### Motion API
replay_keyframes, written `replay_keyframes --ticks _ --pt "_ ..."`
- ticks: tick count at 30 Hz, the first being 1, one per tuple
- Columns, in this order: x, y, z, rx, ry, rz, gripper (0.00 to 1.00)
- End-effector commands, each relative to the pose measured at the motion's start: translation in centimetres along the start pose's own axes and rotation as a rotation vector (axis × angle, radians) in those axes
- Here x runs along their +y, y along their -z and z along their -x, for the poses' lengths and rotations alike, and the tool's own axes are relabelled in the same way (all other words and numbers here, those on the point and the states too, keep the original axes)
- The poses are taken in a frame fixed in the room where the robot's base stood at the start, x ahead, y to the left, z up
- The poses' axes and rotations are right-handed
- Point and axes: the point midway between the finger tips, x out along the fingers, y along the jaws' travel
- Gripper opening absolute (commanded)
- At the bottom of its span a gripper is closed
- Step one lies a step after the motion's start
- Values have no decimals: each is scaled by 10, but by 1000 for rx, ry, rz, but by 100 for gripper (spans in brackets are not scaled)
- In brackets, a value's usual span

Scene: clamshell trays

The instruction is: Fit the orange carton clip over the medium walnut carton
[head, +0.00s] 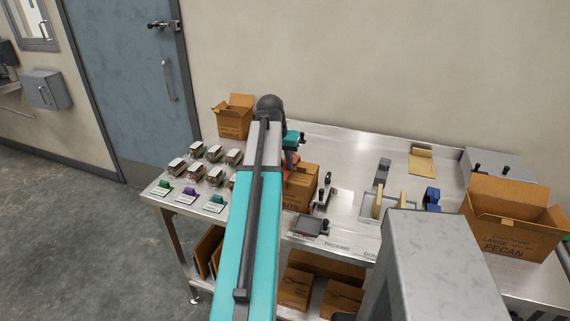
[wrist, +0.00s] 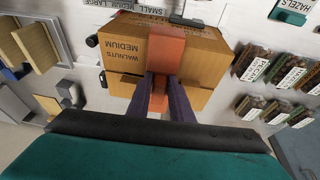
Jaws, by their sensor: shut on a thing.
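The medium walnut carton (wrist: 125,62) is brown cardboard, printed "WALNUTS MEDIUM". It stands on the bench and also shows in the head view (head: 304,188), partly behind my arm. The orange carton clip (wrist: 168,58) lies across the carton's printed face in the wrist view, right of the lettering. In the head view a bit of the clip (head: 289,160) shows by the carton's upper left. My gripper (wrist: 164,88) is shut on the near end of the clip, close against the carton. I cannot tell whether the clip is fully seated.
Several nut packs (head: 197,150) stand in rows at the left, behind small coloured clips on labels. A large pecan carton (head: 510,236) stands open at the right. An open carton (head: 235,117) stands at the back left. Fixtures (head: 325,190) sit just right of the walnut carton.

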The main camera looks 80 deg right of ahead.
Motion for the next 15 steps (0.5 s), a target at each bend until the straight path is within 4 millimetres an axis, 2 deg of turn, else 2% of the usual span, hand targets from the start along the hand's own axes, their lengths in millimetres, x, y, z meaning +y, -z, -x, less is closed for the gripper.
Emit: replay_keyframes --ticks 11,12,15 --pt "0 -3 -5 -7 -2 1 0" --pt "0 -3 -5 -7 -3 1 23" --pt "0 -4 -6 -9 -1 1 40"
